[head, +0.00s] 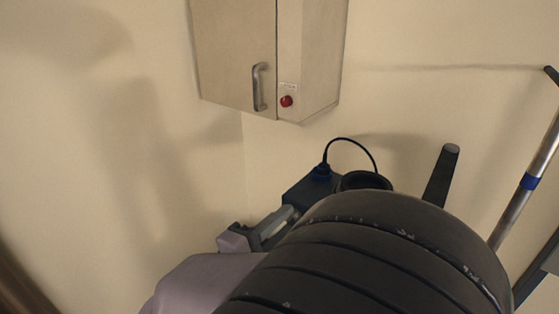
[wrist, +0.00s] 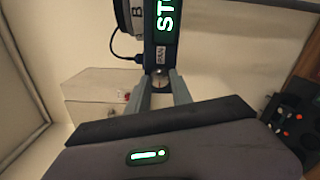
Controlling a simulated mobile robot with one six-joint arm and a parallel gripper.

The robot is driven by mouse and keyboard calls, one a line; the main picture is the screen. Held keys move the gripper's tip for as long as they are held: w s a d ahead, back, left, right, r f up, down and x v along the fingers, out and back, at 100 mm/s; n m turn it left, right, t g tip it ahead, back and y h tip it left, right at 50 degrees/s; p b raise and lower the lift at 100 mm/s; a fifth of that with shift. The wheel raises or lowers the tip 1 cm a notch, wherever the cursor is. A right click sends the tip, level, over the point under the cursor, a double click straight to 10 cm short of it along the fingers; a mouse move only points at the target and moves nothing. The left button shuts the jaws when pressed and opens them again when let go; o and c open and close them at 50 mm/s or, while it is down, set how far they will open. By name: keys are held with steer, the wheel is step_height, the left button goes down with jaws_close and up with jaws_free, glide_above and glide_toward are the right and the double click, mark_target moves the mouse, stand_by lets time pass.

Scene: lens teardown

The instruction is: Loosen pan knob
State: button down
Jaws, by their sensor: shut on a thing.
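The pan knob (wrist: 160,79) is a small round dark piece at the end of a black body with a lit green sign, below a small white label. My gripper (wrist: 160,84) has its two grey fingers on either side of it in the wrist view and is shut on it. In the head view my gripper (head: 284,222) shows at the left of a large black ribbed lens barrel (head: 380,235), close to a dark box (head: 310,188). The knob is hidden in the head view.
A cable (head: 350,141) loops from the box. A black handle (head: 442,175) sticks up behind the barrel. A wall cabinet (head: 237,55) with a red button hangs above. A tray of small parts (wrist: 292,122) lies at the right in the wrist view.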

stand_by(0.3)
steer(key=c, duration=1.1)
jaws_free()
steer(key=b+v, duration=0.1)
steer(key=v, duration=1.6)
steer(key=shift+s+a, duration=0.15)
steer(key=shift+s, duration=0.05)
